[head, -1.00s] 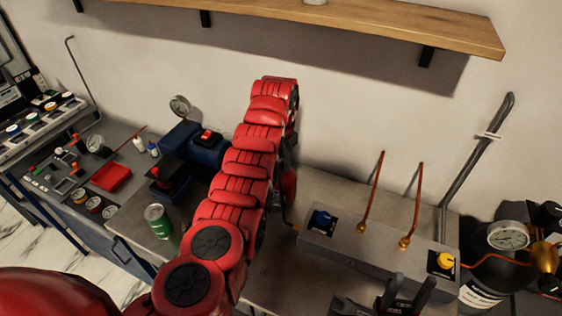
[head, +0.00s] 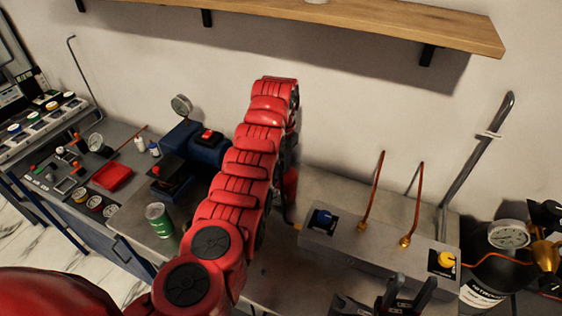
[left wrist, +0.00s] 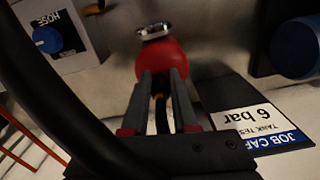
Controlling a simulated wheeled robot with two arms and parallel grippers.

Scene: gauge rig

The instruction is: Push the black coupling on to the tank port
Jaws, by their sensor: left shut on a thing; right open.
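My left gripper (left wrist: 161,88) is shut on the black coupling (left wrist: 161,112), which shows only as a dark strip between the two grey fingers in the left wrist view. The fingertips lie in front of the red tank (left wrist: 163,58), which has a bright metal fitting (left wrist: 153,31) at its end. The tank port is not clear, and I cannot tell whether the coupling touches it. In the head view my red left arm hides the left gripper and most of the tank (head: 290,185). My right gripper (head: 408,289) is open and empty at the bottom edge of the head view.
A grey manifold block (head: 345,252) with a blue knob (head: 322,217), a yellow knob (head: 446,259) and two copper pipes stands right of my left arm. A job card (left wrist: 262,125) lies near the tank.

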